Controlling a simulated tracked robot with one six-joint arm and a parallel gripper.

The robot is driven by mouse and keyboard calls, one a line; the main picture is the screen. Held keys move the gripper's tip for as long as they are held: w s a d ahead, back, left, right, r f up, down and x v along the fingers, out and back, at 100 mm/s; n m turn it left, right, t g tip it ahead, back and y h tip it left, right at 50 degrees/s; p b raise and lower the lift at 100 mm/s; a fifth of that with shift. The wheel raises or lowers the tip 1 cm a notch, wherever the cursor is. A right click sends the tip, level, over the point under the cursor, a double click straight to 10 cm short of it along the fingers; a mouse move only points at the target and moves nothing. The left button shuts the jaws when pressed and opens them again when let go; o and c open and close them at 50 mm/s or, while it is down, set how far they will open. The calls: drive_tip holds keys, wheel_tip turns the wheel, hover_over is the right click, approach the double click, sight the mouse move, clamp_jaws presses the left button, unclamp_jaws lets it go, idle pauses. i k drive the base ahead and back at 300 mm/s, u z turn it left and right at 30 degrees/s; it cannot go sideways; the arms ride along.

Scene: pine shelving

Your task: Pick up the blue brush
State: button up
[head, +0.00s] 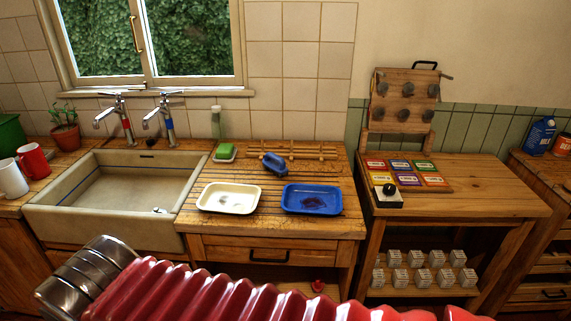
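A blue object that looks like the brush (274,163) lies tilted on the slatted wooden counter, behind the trays and against a low wooden rack (312,150). Its bristles cannot be made out. A blue tray (340,198) with a dark patch or item in it sits in front and to the right. A white tray (228,188) sits to the left of that. My red ribbed arm with a metal section crosses the bottom of the head view, well in front of the counter. My gripper's fingers do not show.
A stone sink (105,215) with two taps is on the left. A green sponge (225,151) in a dish and a bottle (216,120) stand behind the white tray. Colored cards (400,166) and a black-knobbed device (388,197) are on the right bench.

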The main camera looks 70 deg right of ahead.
sight(276, 163)
drive_tip(key=z, duration=0.4)
drive_tip(key=i, duration=0.5)
drive_tip(key=z, duration=0.75)
drive_tip(key=i, duration=0.5)
drive_tip(key=z, duration=0.3)
